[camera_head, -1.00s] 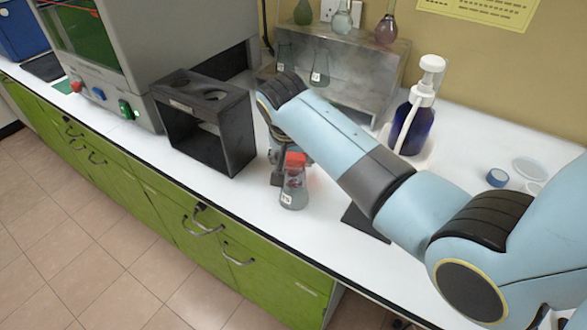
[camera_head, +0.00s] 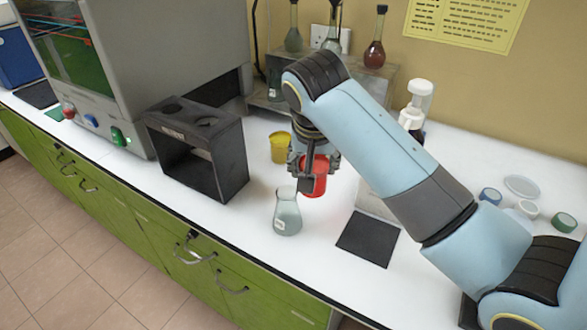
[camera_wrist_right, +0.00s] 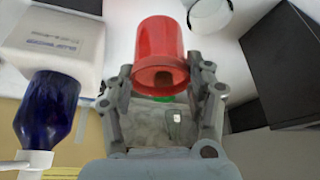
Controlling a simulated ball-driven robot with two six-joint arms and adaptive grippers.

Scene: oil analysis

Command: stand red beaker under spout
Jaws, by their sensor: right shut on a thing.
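The red beaker (camera_head: 318,178) is in my right gripper (camera_head: 306,162), behind and right of a clear conical flask in the head view. In the right wrist view the red beaker (camera_wrist_right: 158,40) sits between the two fingers of my right gripper (camera_wrist_right: 167,82), which are shut on it. The white pump head (camera_head: 413,108) of a bottle shows behind my right arm, which hides most of the bottle. My left gripper is not in view.
The conical flask (camera_head: 288,215) stands close in front of the red beaker. A yellow beaker (camera_head: 281,148) stands behind left. A black open stand (camera_head: 227,160) is at left, a black pad (camera_head: 368,240) at right. Small lids (camera_head: 490,196) lie at far right.

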